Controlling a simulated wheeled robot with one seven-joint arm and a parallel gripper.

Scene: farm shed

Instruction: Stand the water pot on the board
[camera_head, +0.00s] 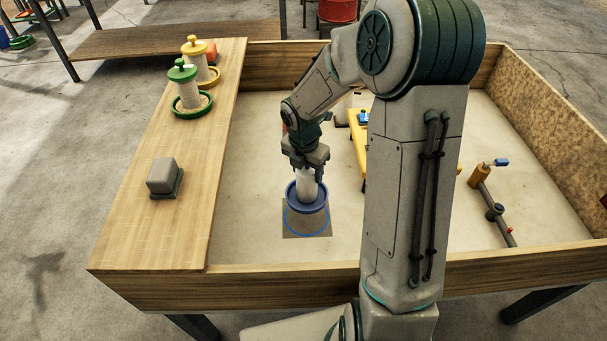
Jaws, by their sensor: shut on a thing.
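The water pot (307,183) has a pale upright body and a blue dish-like rim (305,205) around its lower part. My gripper (306,166) points down and is shut on the top of the pale body. The pot looks upright. Below it in the picture is a grey-brown square board (289,232) with a blue ring marked around its middle. The pot hides the board's far middle part. I cannot tell from this view whether the pot touches what is under it or hangs just above.
A green-topped feeder (187,88), a yellow-topped feeder (199,60) and a grey block (164,174) stand on the left plank (180,220). A yellow bench (358,151) is partly behind my arm. A pipe with a blue tap (490,200) lies right. Wooden walls surround the pale bed.

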